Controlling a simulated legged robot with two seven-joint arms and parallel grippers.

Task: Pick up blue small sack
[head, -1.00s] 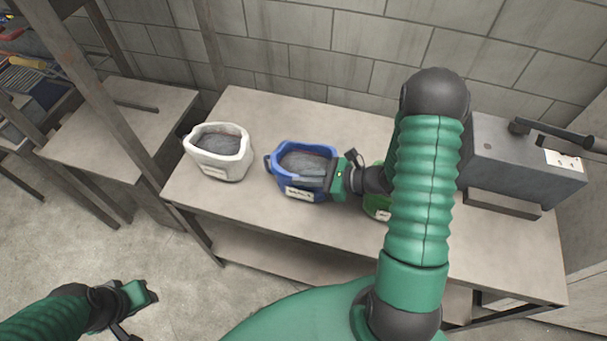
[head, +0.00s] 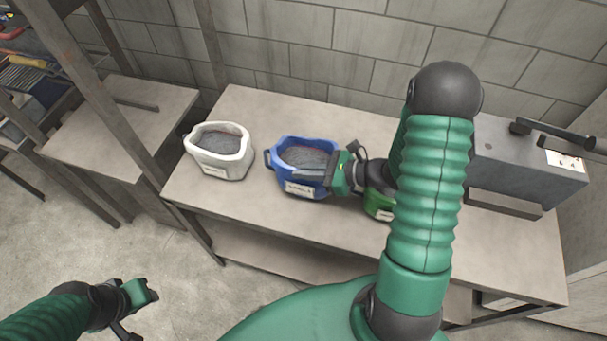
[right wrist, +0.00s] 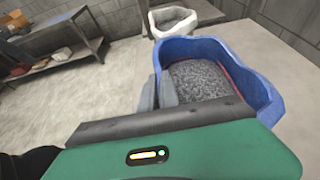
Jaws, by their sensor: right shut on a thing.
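The blue small sack (head: 304,182) stands on the table, filled with grey granular material and bearing a white label. It also shows in the right wrist view (right wrist: 262,82). My right gripper (head: 318,174) reaches it from the right and is shut on its near wall. In the right wrist view the fingers (right wrist: 157,93) lie at the sack's left edge. My left gripper (head: 152,290) hangs at the lower left over the floor, away from the table; its fingertips are too small to read.
A white sack (head: 222,166) stands to the left on the table (head: 250,106). A green sack (head: 378,204) stands to the right, partly hidden by my arm. A grey metal box machine (head: 525,165) is at the right end.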

